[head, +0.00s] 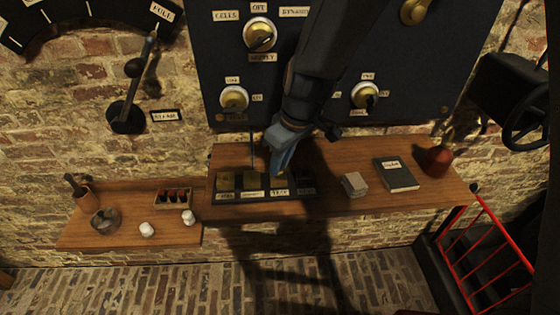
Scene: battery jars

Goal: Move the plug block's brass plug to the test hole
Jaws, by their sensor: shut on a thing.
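The plug block (240,200) is a dark base with brass pieces and small white labels along its front, on the wooden shelf below the dark panel. My gripper (279,172) reaches down from above over the right half of the block and is shut on the brass plug. The plug is almost wholly hidden by the fingers, and I cannot tell whether it sits in a hole or just above one. The test hole cannot be made out; the label nearest the fingers is too small to read surely.
A small grey block (354,184), a dark book (395,174) and a red bell-shaped thing (437,160) stand to the right on the shelf (340,205). A lower shelf (75,236) at left holds a rack (174,197) and white pieces. The dark panel (215,60) stands close behind.

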